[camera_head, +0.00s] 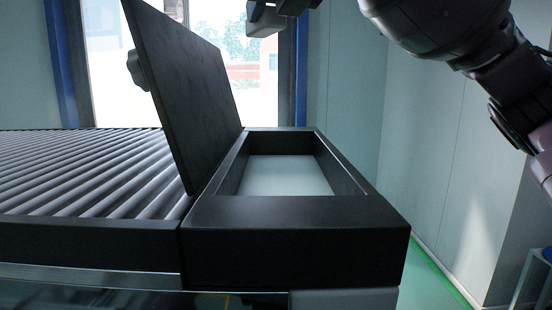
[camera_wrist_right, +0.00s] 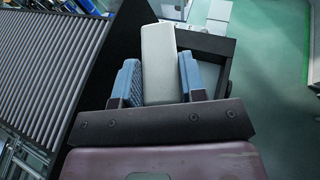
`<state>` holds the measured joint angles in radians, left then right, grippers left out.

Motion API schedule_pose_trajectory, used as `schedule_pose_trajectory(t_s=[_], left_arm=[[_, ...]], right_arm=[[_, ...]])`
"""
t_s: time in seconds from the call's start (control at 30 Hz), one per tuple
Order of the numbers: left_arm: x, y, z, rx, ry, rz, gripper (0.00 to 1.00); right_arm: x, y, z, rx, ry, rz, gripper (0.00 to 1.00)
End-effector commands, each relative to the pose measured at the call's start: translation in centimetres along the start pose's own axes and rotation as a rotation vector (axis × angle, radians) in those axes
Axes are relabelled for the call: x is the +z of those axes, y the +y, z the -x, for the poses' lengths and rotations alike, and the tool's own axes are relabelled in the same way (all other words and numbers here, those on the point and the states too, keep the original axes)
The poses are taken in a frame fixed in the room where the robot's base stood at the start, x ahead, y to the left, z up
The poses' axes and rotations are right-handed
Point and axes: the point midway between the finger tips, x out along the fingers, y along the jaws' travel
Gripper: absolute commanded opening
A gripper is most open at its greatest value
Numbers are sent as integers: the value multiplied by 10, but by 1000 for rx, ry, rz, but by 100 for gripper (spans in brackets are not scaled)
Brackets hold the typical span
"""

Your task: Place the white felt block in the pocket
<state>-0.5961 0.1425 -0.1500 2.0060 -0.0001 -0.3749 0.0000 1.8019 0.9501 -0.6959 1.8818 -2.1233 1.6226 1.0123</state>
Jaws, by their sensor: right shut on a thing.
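The white felt block (camera_wrist_right: 158,55) is upright between the blue-padded fingers of my right gripper (camera_wrist_right: 158,78) in the right wrist view. In the head view the block (camera_head: 264,22) shows at the top edge, held high above the fixture; most of the gripper is cut off there. The pocket (camera_head: 287,176) is a rectangular recess with a pale floor inside a black frame (camera_head: 295,213), and it looks empty. Part of the frame (camera_wrist_right: 206,41) shows behind the block in the right wrist view. My left gripper is in neither view.
A dark panel (camera_head: 182,90) with a knob (camera_head: 136,70) stands tilted open along the frame's left side. A roller conveyor (camera_head: 85,170) lies left of it. Green floor (camera_head: 432,280) and a wall are on the right. The space directly above the pocket is clear.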

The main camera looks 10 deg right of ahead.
Motion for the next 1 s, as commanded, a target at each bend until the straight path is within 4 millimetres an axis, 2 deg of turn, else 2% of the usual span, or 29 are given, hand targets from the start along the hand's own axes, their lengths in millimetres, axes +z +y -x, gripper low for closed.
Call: schedule_pose_trajectory(t_s=[0.33,0.6,0.73,1.0], left_arm=[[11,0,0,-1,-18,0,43],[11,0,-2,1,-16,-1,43],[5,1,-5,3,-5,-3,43],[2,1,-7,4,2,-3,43]], right_arm=[[-64,-1,-27,-3,6,2,15],[-117,-1,-48,-2,5,3,15],[-134,0,-55,0,4,3,15],[-149,-1,-62,-2,4,2,15]])
